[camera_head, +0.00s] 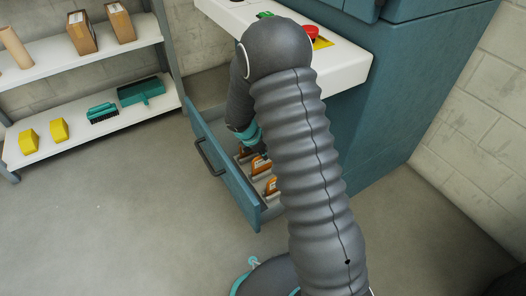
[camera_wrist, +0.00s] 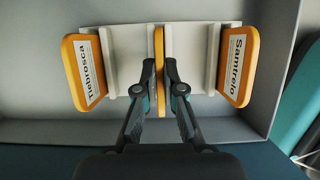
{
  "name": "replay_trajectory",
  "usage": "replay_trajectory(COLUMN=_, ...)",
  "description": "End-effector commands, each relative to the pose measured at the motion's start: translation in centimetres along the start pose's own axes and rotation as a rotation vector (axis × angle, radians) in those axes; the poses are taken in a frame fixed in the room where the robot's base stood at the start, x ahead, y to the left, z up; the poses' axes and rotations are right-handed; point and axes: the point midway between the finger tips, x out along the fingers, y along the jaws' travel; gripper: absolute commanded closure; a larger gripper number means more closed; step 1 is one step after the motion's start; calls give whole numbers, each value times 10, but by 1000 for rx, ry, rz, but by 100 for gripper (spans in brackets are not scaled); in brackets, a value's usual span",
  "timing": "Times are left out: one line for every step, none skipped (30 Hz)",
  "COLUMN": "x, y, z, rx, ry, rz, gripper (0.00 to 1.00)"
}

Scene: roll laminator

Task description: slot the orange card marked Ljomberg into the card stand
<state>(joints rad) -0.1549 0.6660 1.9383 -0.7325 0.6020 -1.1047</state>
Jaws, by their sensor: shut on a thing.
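My gripper (camera_wrist: 160,66) is shut on an orange card (camera_wrist: 159,45), seen edge-on between its fingertips in the wrist view. The face of this card is turned away, so no name can be read on it. The card is over the middle of the pale card stand (camera_wrist: 190,45), between two ridges; whether its lower edge is in a slot, I cannot tell. An orange card marked Samtrelo (camera_wrist: 237,65) leans at the stand's right end. In the head view my arm hides much of the stand.
The stand lies inside an open blue drawer (camera_head: 222,170), whose walls are close around it. The drawer is under the blue machine with a red button (camera_head: 311,33). A shelf (camera_head: 75,137) with boxes, a brush and yellow blocks stands left. The floor in front is clear.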

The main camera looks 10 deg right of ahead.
Motion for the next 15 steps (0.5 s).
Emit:
replay_trajectory(x=1, y=0, z=0, rx=0, ry=0, rz=0, gripper=100)
replay_trajectory(x=1, y=0, z=0, rx=0, ry=0, rz=1, gripper=100)
replay_trajectory(x=1, y=0, z=-1, rx=0, ry=0, rz=1, gripper=100)
replay_trajectory(x=1, y=0, z=-1, rx=0, ry=0, rz=1, gripper=100)
replay_trajectory(x=1, y=0, z=-1, rx=0, ry=0, rz=1, gripper=100)
replay_trajectory(x=1, y=0, z=-1, rx=0, ry=0, rz=1, gripper=100)
replay_trajectory(x=1, y=0, z=-1, rx=0, ry=0, rz=1, gripper=100)
replay_trajectory(x=1, y=0, z=-1, rx=0, ry=0, rz=1, gripper=100)
replay_trajectory(x=1, y=0, z=-1, rx=0, ry=0, rz=1, gripper=100)
replay_trajectory(x=1, y=0, z=-1, rx=0, ry=0, rz=1, gripper=85)
replay_trajectory(x=1, y=0, z=-1, rx=0, ry=0, rz=1, gripper=78)
replay_trajectory(x=1, y=0, z=-1, rx=0, ry=0, rz=1, gripper=68)
replay_trajectory(x=1, y=0, z=-1, rx=0, ry=0, rz=1, gripper=63)
replay_trajectory(x=1, y=0, z=-1, rx=0, ry=0, rz=1, gripper=63)
replay_trajectory(x=1, y=0, z=-1, rx=0, ry=0, rz=1, gripper=63)
